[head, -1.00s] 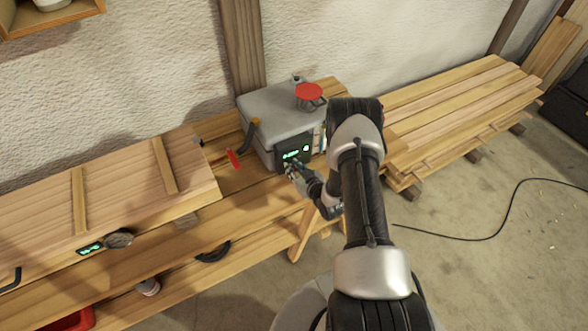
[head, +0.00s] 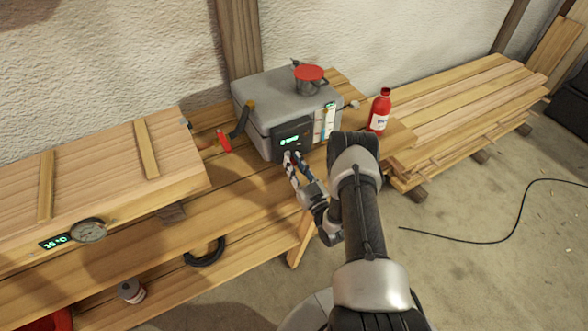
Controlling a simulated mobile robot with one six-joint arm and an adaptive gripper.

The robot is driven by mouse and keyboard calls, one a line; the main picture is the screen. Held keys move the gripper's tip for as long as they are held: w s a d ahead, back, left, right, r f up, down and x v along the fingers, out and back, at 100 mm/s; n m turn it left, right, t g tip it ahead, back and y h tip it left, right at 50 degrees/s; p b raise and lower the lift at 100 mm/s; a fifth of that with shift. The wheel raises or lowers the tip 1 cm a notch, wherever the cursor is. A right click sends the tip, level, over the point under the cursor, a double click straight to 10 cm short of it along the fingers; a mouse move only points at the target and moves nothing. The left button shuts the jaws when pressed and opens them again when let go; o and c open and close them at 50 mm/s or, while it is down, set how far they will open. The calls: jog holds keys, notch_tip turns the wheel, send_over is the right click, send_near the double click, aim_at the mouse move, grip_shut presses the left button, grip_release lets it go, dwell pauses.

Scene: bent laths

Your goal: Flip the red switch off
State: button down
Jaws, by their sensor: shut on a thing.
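The grey steamer-like box (head: 262,100) stands on the wooden bench. Its dark front panel (head: 305,130) carries a lit green display (head: 289,141). My gripper (head: 292,158) is at the lower edge of this panel, just below the display. Its fingers are closed on a small part there, which I take to be the red switch. The fingers hide nearly all of it, so its position cannot be read.
A red bottle (head: 380,110) stands right of the box. A red-topped pot (head: 309,77) sits on its lid. A red-handled item (head: 223,141) lies to its left. A long wooden box with a dial (head: 89,230) fills the left. Stacked boards (head: 460,115) lie at right.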

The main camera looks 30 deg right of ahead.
aim_at(294, 163)
jog(key=shift+f+t, duration=0.2)
jog(key=shift+t, duration=0.5)
jog(key=c, duration=1.4)
grip_release()
jog(key=shift+c, duration=0.2)
jog(key=shift+r, duration=0.1)
notch_tip(294, 163, up, 10)
jog(key=shift+f, duration=0.1)
